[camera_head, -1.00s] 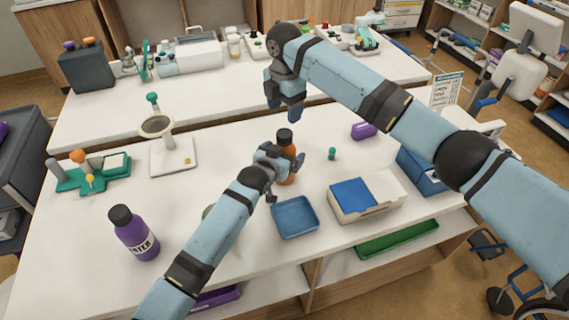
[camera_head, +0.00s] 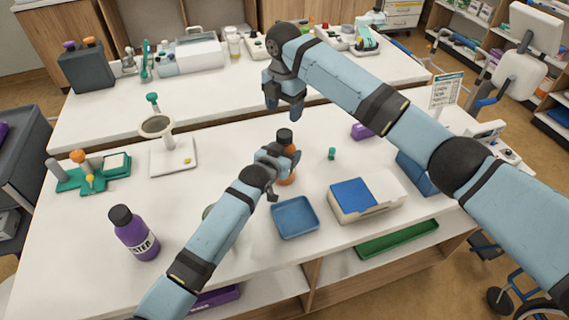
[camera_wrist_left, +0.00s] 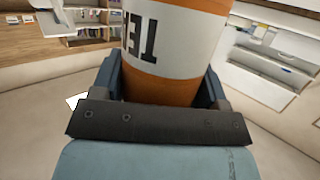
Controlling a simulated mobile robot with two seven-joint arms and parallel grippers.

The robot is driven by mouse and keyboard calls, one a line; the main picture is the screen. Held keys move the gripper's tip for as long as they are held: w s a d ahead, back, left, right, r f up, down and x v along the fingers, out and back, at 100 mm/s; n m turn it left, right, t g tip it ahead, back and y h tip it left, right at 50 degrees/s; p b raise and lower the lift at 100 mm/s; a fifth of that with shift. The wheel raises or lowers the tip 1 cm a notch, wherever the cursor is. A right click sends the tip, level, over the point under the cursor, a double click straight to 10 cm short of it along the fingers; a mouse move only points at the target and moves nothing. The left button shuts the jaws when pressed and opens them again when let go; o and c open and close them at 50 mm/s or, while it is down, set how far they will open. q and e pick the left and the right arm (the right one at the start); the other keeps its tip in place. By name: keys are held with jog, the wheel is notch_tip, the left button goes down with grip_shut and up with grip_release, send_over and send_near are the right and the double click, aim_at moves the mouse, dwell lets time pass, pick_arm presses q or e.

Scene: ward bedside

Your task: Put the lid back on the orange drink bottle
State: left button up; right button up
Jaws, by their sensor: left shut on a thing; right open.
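The orange drink bottle (camera_head: 289,179) stands upright near the middle of the front table, partly hidden by my left gripper (camera_head: 282,163). My left gripper is shut around its body; in the left wrist view the orange bottle with its white label (camera_wrist_left: 172,45) sits between the two fingers. A dark lid (camera_head: 284,136) sits at the top of the bottle; I cannot tell whether it is fully seated. My right gripper (camera_head: 284,110) is open and empty above the lid, apart from it.
A blue tray (camera_head: 296,217) and a white box with a blue top (camera_head: 366,198) lie in front. A purple bottle (camera_head: 134,233) stands at the left. A small green piece (camera_head: 332,153) and a purple object (camera_head: 362,131) lie right of the bottle. A white stand (camera_head: 173,157) is behind left.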

aim_at(284, 133)
jog(key=shift+n, duration=1.3)
jog(key=shift+f, duration=4.05)
jog(key=c, duration=0.9)
jog(key=m, duration=0.3)
